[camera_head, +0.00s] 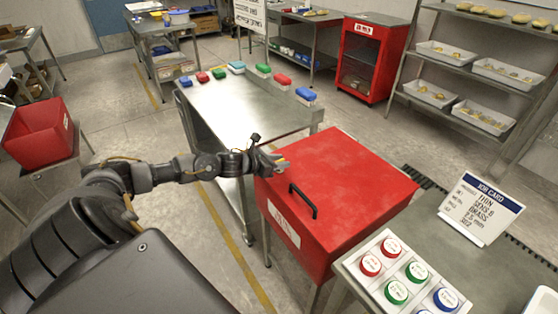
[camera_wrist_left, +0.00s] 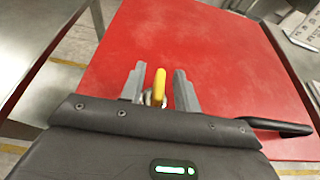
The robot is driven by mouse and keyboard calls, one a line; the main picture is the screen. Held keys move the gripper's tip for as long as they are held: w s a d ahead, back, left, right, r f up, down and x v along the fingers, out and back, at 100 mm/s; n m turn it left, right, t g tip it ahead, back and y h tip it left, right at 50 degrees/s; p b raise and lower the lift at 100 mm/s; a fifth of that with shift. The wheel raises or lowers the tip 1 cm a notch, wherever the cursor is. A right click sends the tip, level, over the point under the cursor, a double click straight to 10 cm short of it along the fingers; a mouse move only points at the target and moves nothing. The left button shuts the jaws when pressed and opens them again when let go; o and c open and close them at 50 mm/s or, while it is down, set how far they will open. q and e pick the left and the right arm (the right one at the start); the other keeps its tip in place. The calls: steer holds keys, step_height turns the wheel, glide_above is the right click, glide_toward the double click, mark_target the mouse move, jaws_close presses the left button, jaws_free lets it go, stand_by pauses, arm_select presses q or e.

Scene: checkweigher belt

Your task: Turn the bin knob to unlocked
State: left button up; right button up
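The red bin (camera_head: 335,190) stands right of centre in the head view, with a closed lid, a black handle (camera_head: 303,201) and a white label on its front. Its red top fills much of the left wrist view (camera_wrist_left: 225,60). The yellow knob (camera_wrist_left: 159,84) shows there between the two fingers of my left gripper (camera_wrist_left: 160,90), with a narrow gap on each side. The gripper is open around it. In the head view my left gripper (camera_head: 274,162) is at the bin's far left corner and mostly hides the knob. The knob's lock marking cannot be read. My right gripper is out of view.
A steel table (camera_head: 247,107) with several coloured blocks stands behind the bin. A panel of coloured buttons (camera_head: 391,289) and a job card (camera_head: 480,208) are at the right front. The black handle (camera_wrist_left: 275,127) is close to my gripper's right side in the wrist view.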

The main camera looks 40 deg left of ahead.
arm_select(q)
jaws_close()
